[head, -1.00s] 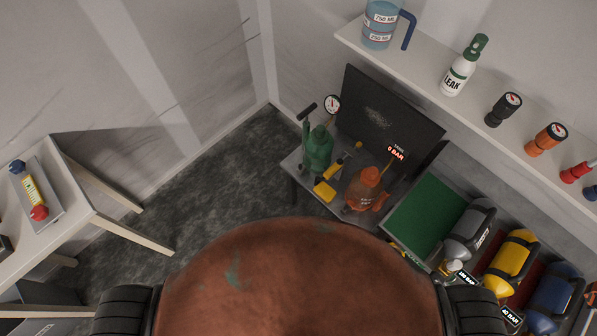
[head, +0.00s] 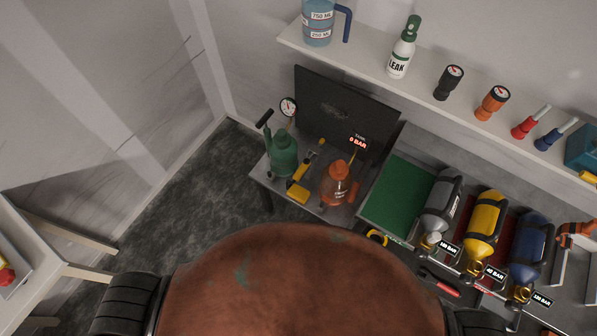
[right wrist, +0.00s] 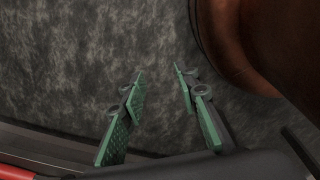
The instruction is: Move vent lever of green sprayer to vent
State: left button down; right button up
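The green sprayer (head: 283,157) stands upright on the low bench in the head view, with a dark pump handle on top and a round gauge (head: 288,107) behind it. Its vent lever is too small to make out. An orange sprayer (head: 339,186) stands to its right, with a yellow tool-like part (head: 299,188) between them. My right gripper (right wrist: 157,108) shows in the right wrist view, its green-padded fingers spread apart with nothing between them, above dark floor. My left gripper is not in either view.
A green mat (head: 401,195) lies right of the sprayers, then grey, yellow (head: 484,226) and blue cylinders. A dark panel (head: 343,112) stands behind the sprayers. A shelf (head: 430,88) with bottles and gauges runs above. Floor (head: 180,192) left of the bench is clear.

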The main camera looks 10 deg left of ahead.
aim_at(271, 175)
jog(key=z, duration=1.45)
jog(key=k, duration=1.2)
jog(key=u, duration=2.1)
jog(key=i, duration=0.5)
jog(key=u, duration=0.1)
